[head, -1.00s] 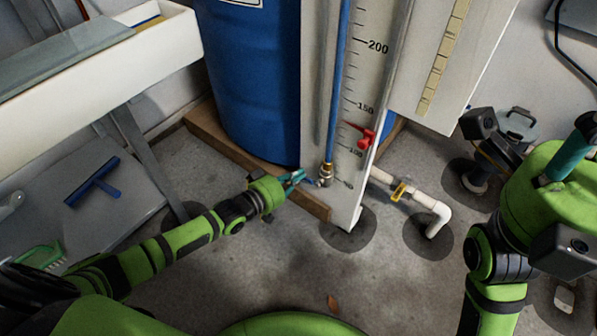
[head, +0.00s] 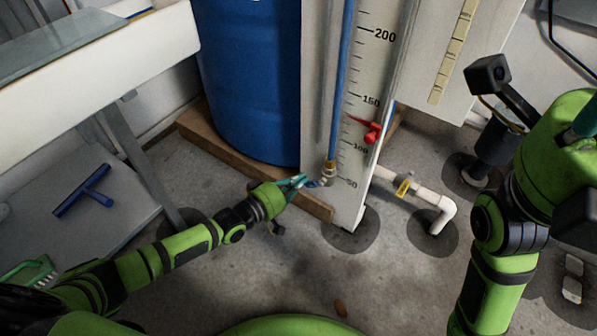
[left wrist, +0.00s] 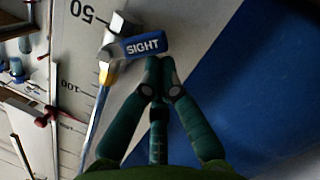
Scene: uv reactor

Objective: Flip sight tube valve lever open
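The sight tube (head: 343,75), with blue in it, runs up a white scale board. The brass and metal valve fitting (head: 329,170) is at its foot. The blue lever marked SIGHT (left wrist: 144,45) juts from the fitting to the right in the left wrist view. My left gripper (head: 301,181) is beside the lever at the drum side. In the left wrist view its green fingertips (left wrist: 158,66) are together just below the lever; I cannot tell whether they touch it. Nothing shows between them. My right arm is at the right edge; its gripper is mostly cut off.
A blue drum (head: 248,85) stands on a wooden base (head: 240,165) behind my left gripper. A white pipe (head: 430,199) with a yellow-handled valve (head: 404,185) runs right.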

